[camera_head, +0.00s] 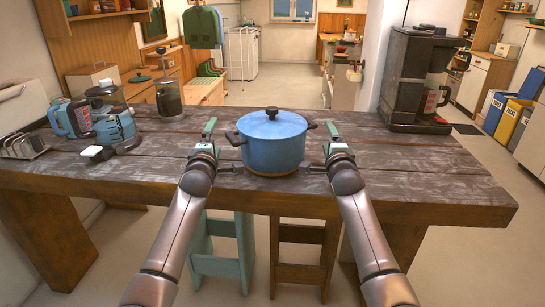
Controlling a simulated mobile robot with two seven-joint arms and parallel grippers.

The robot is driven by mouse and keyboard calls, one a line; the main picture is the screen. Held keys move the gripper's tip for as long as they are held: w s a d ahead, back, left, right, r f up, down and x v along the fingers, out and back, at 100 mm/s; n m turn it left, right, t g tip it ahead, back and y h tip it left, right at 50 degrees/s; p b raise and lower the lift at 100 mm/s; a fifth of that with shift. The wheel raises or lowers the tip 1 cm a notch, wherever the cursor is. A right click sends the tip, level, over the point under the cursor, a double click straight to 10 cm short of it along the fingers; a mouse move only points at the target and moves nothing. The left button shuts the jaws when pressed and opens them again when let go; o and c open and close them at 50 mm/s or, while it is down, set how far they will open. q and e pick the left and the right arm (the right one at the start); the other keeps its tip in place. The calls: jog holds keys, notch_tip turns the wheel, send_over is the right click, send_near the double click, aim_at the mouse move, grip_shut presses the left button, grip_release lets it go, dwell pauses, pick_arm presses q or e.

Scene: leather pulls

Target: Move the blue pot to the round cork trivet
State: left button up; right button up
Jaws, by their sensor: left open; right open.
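The blue pot (273,150), with its blue lid on and a dark knob on top, stands upright on the dark wooden table near its front edge. A dark handle sticks out on each side. My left gripper (222,149) is open at the pot's left side, its jaws spread around the level of the left handle. My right gripper (317,150) is open at the right side in the same way. I cannot tell whether either touches the pot. I cannot make out a round cork trivet in this view.
A black coffee machine (409,80) stands at the table's back right. Blue kitchen appliances (113,128), a glass press (169,98) and a metal toast rack (22,146) stand at the left. The tabletop (420,165) right of my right gripper is clear.

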jog(key=o, duration=0.4)
jog(key=shift+f, duration=0.1)
pick_arm(q)
jog(key=shift+a, duration=0.1)
jog(key=shift+s+f, duration=0.1)
jog(key=shift+s, duration=0.4)
pick_arm(e)
jog(key=shift+s+d, duration=0.15)
jog(key=shift+s, duration=0.5)
pick_arm(q)
jog(key=s, duration=1.1)
pick_arm(e)
jog(key=s, duration=1)
jog(key=shift+s, duration=0.35)
jog(key=shift+s+f, duration=0.1)
